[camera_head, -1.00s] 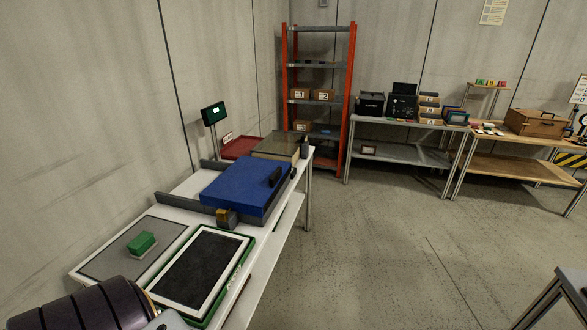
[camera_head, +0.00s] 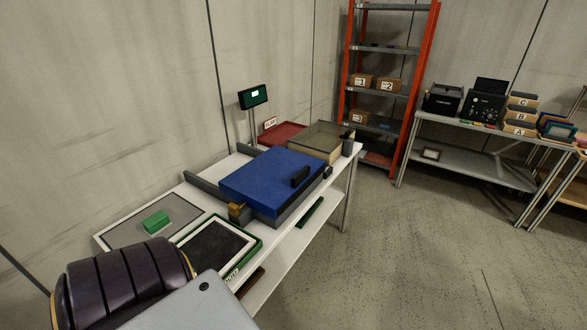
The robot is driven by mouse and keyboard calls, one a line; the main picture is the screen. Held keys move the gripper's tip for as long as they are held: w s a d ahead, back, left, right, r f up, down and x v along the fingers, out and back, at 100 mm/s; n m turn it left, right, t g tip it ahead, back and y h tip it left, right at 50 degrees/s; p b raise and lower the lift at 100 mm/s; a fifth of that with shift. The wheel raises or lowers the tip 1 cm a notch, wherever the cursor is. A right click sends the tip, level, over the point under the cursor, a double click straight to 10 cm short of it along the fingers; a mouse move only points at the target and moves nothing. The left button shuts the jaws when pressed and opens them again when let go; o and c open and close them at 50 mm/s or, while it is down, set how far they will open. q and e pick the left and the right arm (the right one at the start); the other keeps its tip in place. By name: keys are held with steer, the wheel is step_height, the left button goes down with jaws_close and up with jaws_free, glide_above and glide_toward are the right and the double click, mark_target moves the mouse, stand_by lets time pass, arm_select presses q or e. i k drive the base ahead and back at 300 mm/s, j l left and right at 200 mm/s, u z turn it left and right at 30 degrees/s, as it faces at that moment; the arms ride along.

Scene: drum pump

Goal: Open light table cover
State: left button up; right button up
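A flat blue cover (camera_head: 268,181) lies closed over a grey base on the white table (camera_head: 290,240) along the left wall. A black handle (camera_head: 300,177) is on its right side. I take it for the light table cover. A small brown and yellow part (camera_head: 238,212) is at its near corner. Neither of my grippers is in view. A dark ribbed link of my arm comes in at the lower left, in front of the table's near end and apart from the cover in the picture.
A green-edged frame (camera_head: 252,247) and a grey pad with a green block (camera_head: 156,221) lie nearer. A clear-topped box (camera_head: 322,139), a red tray (camera_head: 284,133) and a small screen (camera_head: 253,96) are beyond. Open floor (camera_head: 410,250) lies to the right.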

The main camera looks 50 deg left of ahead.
mark_target(270, 182)
steer(key=i+u, duration=0.25)
steer(key=u, duration=0.2)
steer(key=i+l+u, duration=0.25)
steer(key=u, duration=0.15)
steer(key=i+l+u, duration=0.25)
steer(key=u, duration=0.15)
steer(key=i+l+u, duration=0.45)
steer(key=k+j, duration=0.1)
